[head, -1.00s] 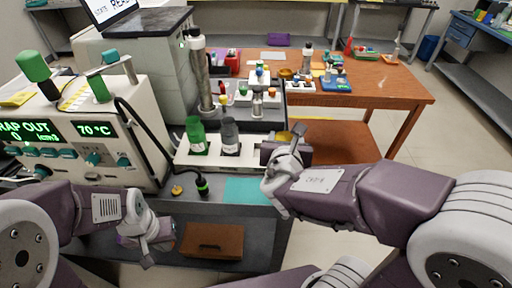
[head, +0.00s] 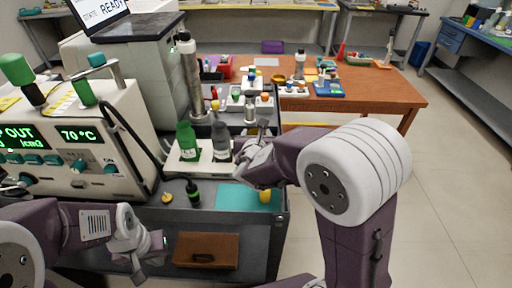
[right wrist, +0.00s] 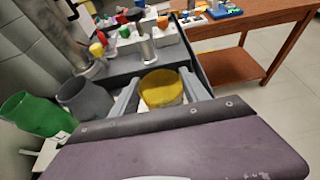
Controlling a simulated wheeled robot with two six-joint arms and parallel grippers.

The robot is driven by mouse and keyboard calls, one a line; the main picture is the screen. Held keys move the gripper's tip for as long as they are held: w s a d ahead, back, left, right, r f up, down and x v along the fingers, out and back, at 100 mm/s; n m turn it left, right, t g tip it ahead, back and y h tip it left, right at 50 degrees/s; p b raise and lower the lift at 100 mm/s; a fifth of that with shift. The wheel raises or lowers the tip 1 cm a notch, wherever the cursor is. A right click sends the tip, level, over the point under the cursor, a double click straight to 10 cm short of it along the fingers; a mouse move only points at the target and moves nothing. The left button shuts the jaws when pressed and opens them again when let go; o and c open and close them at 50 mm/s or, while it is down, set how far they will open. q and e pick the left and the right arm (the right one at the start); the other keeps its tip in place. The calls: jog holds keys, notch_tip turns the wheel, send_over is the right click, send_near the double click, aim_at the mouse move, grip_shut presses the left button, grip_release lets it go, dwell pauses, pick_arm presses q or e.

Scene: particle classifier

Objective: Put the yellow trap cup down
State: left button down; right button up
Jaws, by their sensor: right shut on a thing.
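The yellow trap cup (right wrist: 162,88) sits between the two fingers of my right gripper (right wrist: 158,95) in the right wrist view, which is shut on it. In the head view my right gripper (head: 257,160) is just right of the grey bottle, above the teal mat (head: 236,197). A small yellow piece (head: 265,195) shows below it at the mat's right end; I cannot tell whether this is part of the held cup. My left gripper (head: 150,248) is empty at the lower left, left of the brown box; its jaw opening is unclear.
A brown box (head: 207,250) is on the lower shelf.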

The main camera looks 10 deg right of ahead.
notch_tip(320, 180, down, 4)
jog(key=shift+w+r+b, duration=0.1)
jog(key=shift+b, duration=0.7)
jog(key=shift+f, duration=0.3)
jog(key=o, duration=1.4)
jog(key=shift+c, duration=0.2)
